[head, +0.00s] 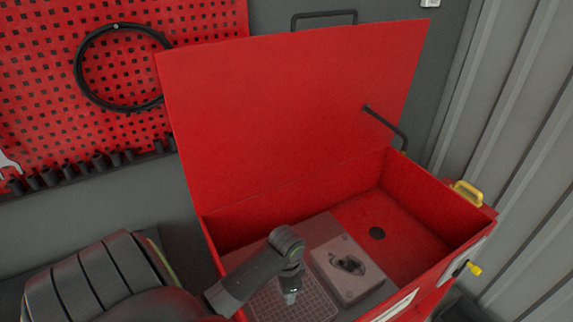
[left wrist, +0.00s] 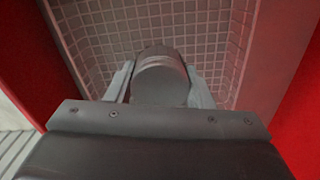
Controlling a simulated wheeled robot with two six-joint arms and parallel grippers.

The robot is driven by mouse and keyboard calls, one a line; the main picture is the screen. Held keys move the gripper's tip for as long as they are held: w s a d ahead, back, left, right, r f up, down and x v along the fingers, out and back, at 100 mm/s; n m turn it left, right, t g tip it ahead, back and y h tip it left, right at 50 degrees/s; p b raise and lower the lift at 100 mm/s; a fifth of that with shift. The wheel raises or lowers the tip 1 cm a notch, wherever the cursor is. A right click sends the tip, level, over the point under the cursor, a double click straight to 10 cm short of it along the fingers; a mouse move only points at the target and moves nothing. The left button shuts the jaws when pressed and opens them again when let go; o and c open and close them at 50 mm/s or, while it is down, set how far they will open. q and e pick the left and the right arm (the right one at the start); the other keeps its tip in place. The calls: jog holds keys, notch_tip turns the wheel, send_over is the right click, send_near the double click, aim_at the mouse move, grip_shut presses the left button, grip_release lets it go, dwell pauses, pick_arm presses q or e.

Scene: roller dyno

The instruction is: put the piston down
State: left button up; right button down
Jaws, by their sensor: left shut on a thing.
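The piston (left wrist: 160,80) is a grey round cylinder, seen from above in the left wrist view. My left gripper (head: 290,294) is shut on it, with one finger on each side. The gripper points down over a wire grid basket (head: 263,306) inside a red box. The basket's mesh floor and walls (left wrist: 88,38) surround the piston in the left wrist view. I cannot tell whether the piston touches the basket floor. In the head view the piston is mostly hidden by the gripper. My right gripper is not in view.
The red box (head: 470,233) has its lid (head: 290,95) standing open behind. A grey block (head: 345,285) with a dark cavity sits right of the basket. A red pegboard (head: 40,90) hangs at the left.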

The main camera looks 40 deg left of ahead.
pick_arm(q)
jog(key=shift+s+d+f, duration=0.1)
jog(key=shift+f, duration=0.6)
notch_tip(320, 180, down, 3)
jog(key=shift+f, duration=0.45)
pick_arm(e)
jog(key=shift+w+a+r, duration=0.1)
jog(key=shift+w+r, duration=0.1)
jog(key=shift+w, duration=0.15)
pick_arm(q)
jog(key=shift+f, duration=0.1)
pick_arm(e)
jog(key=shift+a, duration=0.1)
pick_arm(q)
jog(key=o, duration=1.2)
jog(key=shift+c, duration=0.2)
